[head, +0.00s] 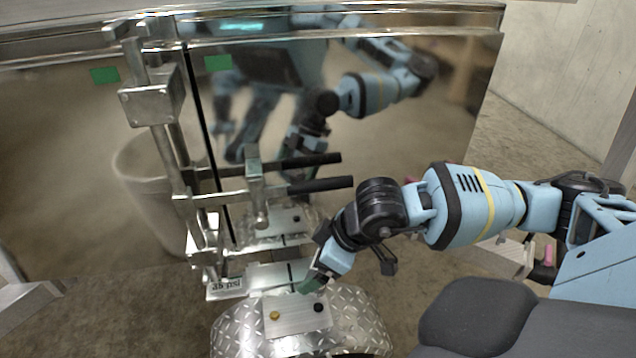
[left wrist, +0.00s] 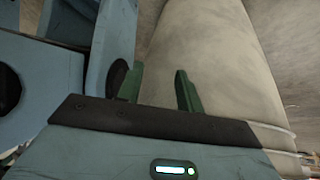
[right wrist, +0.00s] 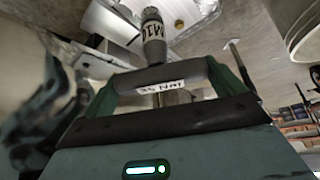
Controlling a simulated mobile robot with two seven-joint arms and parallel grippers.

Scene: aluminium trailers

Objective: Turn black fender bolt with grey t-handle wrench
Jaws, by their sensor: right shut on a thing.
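The black fender bolt (head: 318,307) sits on a flat metal plate on top of the diamond-plate fender (head: 345,330). My right gripper (head: 311,284) is just above and behind that plate, close to the bolt. In the right wrist view, its green fingers (right wrist: 178,90) are shut on the crossbar of the grey t-handle wrench (right wrist: 165,75), which carries a white label. The wrench's shaft and collar point away from the gripper. The head view mostly hides the wrench, so I cannot tell whether it touches the bolt. My left gripper (left wrist: 160,92) is open and empty.
A yellow bolt (head: 274,315) sits left of the black one on the same plate. A shiny trailer wall (head: 400,120) rises behind, mirroring my arm.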

